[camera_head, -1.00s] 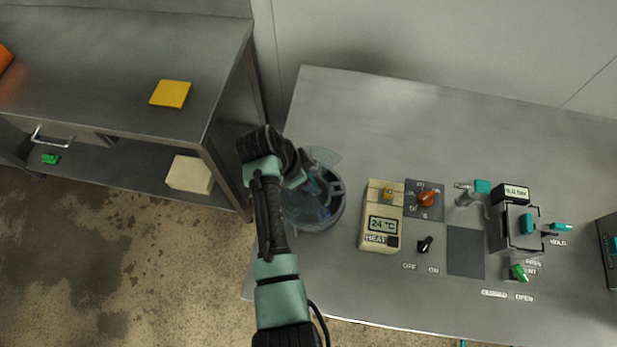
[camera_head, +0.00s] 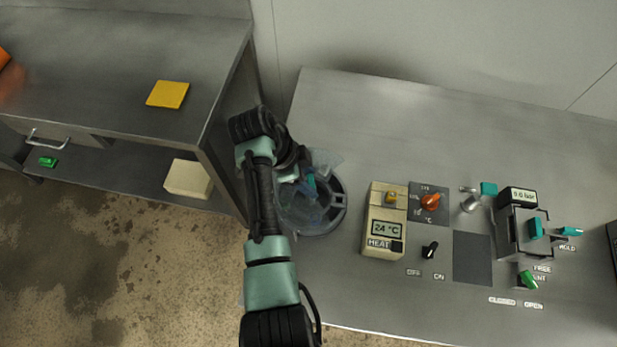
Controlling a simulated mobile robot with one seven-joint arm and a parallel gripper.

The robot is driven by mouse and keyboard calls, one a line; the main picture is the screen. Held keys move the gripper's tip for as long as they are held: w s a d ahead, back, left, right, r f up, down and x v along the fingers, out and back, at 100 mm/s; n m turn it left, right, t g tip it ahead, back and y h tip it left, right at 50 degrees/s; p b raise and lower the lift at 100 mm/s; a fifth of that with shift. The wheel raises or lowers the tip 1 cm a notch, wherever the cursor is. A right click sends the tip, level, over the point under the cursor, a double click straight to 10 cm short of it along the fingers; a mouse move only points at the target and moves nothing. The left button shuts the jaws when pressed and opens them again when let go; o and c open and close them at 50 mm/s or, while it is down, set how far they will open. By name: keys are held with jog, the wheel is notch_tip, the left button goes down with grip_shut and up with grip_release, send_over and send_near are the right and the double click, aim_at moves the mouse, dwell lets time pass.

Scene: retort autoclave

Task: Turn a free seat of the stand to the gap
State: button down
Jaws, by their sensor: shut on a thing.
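The stand (camera_head: 334,214) is a round dark grey piece at the left end of the steel bench, with a clear, bluish see-through part over it. A small teal piece (camera_head: 311,181) shows within it. My gripper (camera_head: 300,178) is at the stand's upper left side, reaching into the clear part, and is shut on part of the stand. My arm hides the fingertips and the stand's left side. I cannot make out the gap or which seats are free.
Right of the stand are a beige heater box (camera_head: 385,220) reading 24 °C, an orange knob (camera_head: 430,202), a black switch (camera_head: 430,250) and a vessel with teal handles (camera_head: 520,232). A side table (camera_head: 120,90) with a yellow pad (camera_head: 168,94) stands left. The bench's back is clear.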

dwell(0.4)
jog(key=shift+c, duration=1)
grip_release()
jog(key=v, duration=1.3)
